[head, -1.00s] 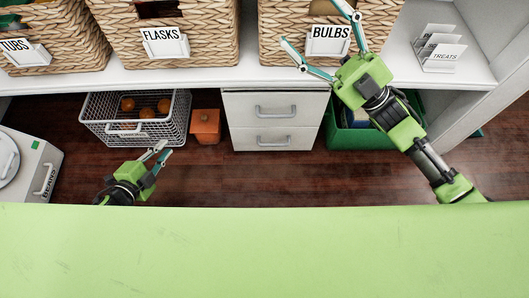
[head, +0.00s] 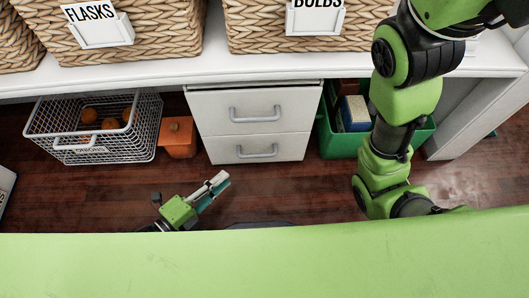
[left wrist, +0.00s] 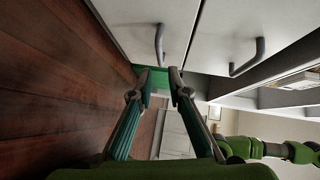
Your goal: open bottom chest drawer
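The white chest (head: 258,122) stands under the shelf with two drawers, both shut. The bottom drawer (head: 225,149) has a grey bar handle (head: 257,151). In the left wrist view, which is turned sideways, the bottom drawer's handle (left wrist: 160,42) shows just beyond the fingertips, roughly in line with the gap. My left gripper (head: 219,184) is in front of and to the left of the chest, low over the floor, apart from the handle. In the left wrist view the left gripper (left wrist: 160,75) has its fingers apart and holds nothing. My right gripper is out of view.
A wire basket with orange items (head: 95,130) and an orange box (head: 178,137) stand left of the chest. A green bin (head: 343,143) stands right of it. The white shelf (head: 165,74) overhangs above.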

